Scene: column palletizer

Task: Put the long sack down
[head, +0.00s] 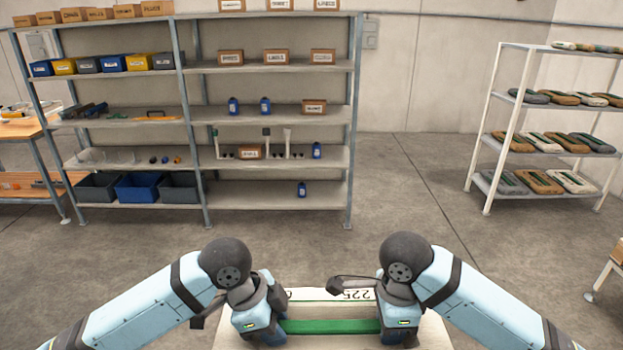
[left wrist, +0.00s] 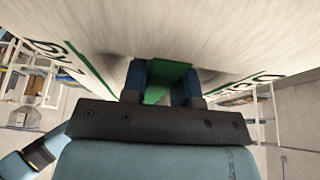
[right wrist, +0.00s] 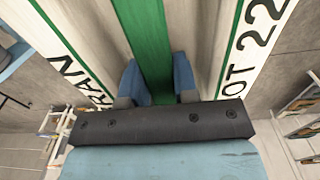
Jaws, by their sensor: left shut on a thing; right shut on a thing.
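The long sack (head: 330,309) is white with a green band and dark lettering, and it shows low in the middle of the head view, in front of me. My left gripper (head: 262,332) is at its left part and my right gripper (head: 398,334) at its right part. In the left wrist view the fingers (left wrist: 162,85) are shut on the sack (left wrist: 220,40) at the green band. In the right wrist view the fingers (right wrist: 158,82) are likewise shut on the sack (right wrist: 200,40) at the green band. The sack's underside is hidden in the head view.
A large shelf unit (head: 270,115) with bins, boxes and bottles stands at the back left. A white rack (head: 510,137) with several sacks stands at the right. A workbench (head: 20,130) is at the far left. Open concrete floor (head: 410,200) lies between them.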

